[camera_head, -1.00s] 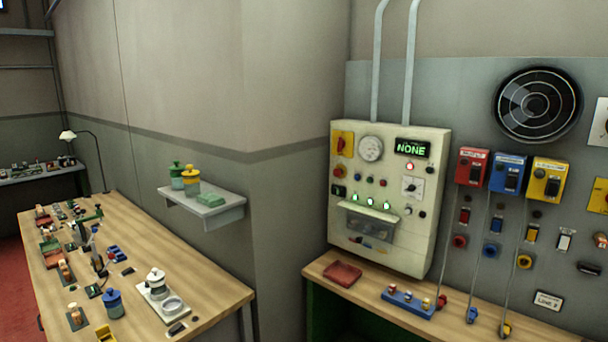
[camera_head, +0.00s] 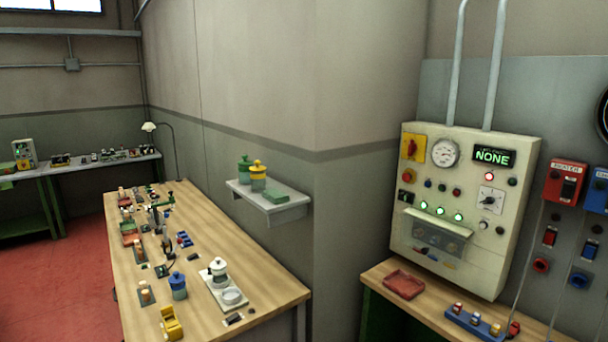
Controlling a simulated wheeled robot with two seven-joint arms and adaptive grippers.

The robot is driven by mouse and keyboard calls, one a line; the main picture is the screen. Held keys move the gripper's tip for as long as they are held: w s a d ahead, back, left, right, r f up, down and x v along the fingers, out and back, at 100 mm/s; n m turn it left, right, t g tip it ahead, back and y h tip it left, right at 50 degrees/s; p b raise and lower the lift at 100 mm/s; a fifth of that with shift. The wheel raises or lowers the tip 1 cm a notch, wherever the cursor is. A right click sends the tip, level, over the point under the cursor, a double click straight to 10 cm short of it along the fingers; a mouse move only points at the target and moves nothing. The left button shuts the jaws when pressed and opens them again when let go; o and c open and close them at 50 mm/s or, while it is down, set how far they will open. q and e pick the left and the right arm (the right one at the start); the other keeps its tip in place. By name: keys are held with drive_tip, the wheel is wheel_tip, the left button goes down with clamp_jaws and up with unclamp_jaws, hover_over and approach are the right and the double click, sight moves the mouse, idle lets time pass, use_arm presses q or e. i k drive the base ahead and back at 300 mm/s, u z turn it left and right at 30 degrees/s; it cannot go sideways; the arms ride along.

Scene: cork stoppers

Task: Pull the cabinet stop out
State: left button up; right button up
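The cream control cabinet (camera_head: 468,272) hangs on the wall at the right, above a wooden bench. Its display (camera_head: 493,157) reads NONE in green. At its upper left is a red switch on a yellow plate (camera_head: 414,150). A round gauge (camera_head: 445,153), several small buttons and green lamps, and a black selector on a white plate (camera_head: 490,200) also show. Neither gripper is in view.
The bench under the cabinet bears a red tray (camera_head: 404,284) and a blue block with small pegs (camera_head: 473,324). A long wooden table (camera_head: 268,290) with many small items stands left. A grey wall shelf (camera_head: 272,212) holds jars. Red floor (camera_head: 70,285) is clear at left.

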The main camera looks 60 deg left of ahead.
sight(405, 177)
drive_tip(key=u, duration=2)
drive_tip(key=i, duration=0.85)
drive_tip(key=u, duration=0.35)
drive_tip(key=i, duration=1.15)
drive_tip(key=z, duration=0.3)
